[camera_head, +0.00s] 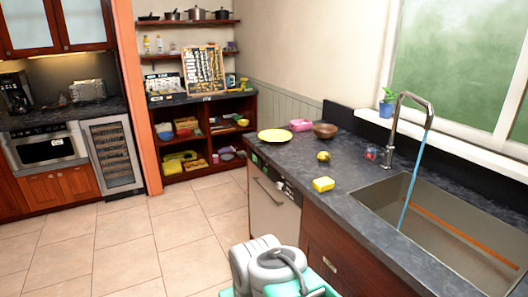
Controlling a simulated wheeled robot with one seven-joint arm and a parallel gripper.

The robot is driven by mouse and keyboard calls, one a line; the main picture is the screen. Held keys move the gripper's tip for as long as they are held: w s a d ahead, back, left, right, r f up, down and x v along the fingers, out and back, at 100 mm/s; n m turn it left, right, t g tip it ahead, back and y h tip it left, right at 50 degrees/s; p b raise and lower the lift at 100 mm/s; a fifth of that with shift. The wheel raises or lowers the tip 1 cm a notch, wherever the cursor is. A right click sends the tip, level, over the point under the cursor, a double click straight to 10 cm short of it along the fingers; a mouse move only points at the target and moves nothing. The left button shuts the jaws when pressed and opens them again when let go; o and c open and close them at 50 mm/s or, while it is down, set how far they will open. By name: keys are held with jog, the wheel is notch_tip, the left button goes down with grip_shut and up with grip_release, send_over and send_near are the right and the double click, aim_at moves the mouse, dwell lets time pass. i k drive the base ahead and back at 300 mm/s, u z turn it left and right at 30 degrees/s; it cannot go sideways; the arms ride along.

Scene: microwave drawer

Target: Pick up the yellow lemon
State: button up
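A small round yellow thing (323,156), which looks like the lemon, lies on the dark stone counter (292,165). It has a darker patch and is too small to make out in detail. It sits between a yellow plate and a yellow block, touching neither. My arm (270,265), grey and white, shows folded low at the bottom centre, in front of the counter and well away from the lemon. My gripper's fingers do not show.
A yellow plate (275,135), a pink container (301,125), a brown bowl (325,130) and a yellow sponge-like block (323,184) share the counter. The sink (450,225) and tall faucet (395,125) are to the right. The tiled floor (125,245) at left is clear.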

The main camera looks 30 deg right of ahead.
aim_at(322, 156)
jog(key=u, duration=0.4)
jog(key=i, duration=2.1)
jog(key=z, duration=1.35)
jog(key=i, duration=0.75)
jog(key=z, duration=0.85)
jog(key=i, duration=0.5)
